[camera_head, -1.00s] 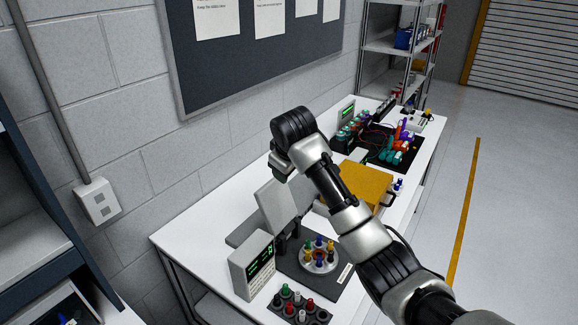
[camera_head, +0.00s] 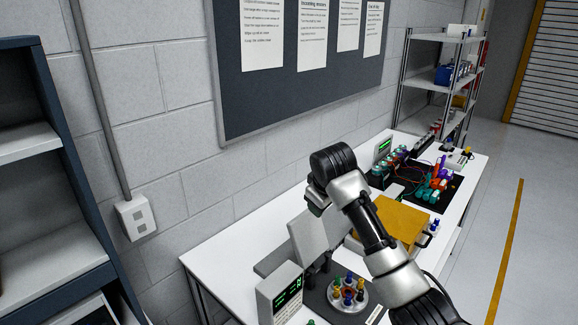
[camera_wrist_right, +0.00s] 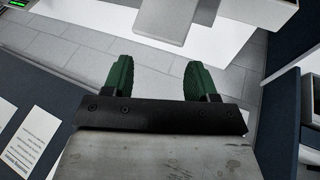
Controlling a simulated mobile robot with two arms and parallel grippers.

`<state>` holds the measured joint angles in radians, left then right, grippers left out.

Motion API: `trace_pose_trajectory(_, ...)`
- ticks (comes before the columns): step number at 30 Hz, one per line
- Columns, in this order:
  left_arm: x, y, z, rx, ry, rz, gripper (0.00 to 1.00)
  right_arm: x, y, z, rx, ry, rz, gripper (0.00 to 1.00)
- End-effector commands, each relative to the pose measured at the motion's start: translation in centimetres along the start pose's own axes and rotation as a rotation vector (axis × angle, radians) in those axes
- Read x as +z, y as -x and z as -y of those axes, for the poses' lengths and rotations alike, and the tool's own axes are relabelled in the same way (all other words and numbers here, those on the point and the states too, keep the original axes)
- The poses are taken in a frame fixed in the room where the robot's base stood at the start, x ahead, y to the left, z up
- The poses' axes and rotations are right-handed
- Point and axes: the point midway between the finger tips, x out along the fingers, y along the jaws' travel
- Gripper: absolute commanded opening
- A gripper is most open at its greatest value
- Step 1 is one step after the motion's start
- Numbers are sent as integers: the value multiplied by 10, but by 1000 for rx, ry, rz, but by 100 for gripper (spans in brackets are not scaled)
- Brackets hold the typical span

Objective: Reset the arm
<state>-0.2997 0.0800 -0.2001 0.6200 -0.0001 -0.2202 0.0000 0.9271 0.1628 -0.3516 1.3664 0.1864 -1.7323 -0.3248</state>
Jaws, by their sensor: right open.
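My right arm (camera_head: 372,225) reaches up from the lower right over the workbench, with its bent joint high above the bench in the head view. In the right wrist view my right gripper (camera_wrist_right: 161,72) has two green fingers spread apart, with nothing between them. In the head view its fingertips cannot be made out. My left gripper is not in view.
The white bench (camera_head: 232,255) holds a meter with a green display (camera_head: 280,294), a round dial with coloured pegs (camera_head: 348,291), a yellow box (camera_head: 393,220) and a black board of coloured parts. A dark noticeboard (camera_head: 300,90) hangs behind. Open floor lies right.

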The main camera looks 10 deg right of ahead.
Motion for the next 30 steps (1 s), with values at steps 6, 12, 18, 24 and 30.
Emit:
trace_pose_trajectory(6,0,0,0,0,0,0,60,50,-39,52,-54,-28,11,58)
trace_pose_trajectory(12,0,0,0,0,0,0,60,144,-68,132,-128,-118,26,58)
trace_pose_trajectory(18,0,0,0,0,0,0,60,244,-59,198,-180,-233,60,58)
trace_pose_trajectory(24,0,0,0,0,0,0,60,307,-32,231,-194,-320,90,58)
trace_pose_trajectory(30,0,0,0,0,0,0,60,345,-8,248,-196,-376,116,58)
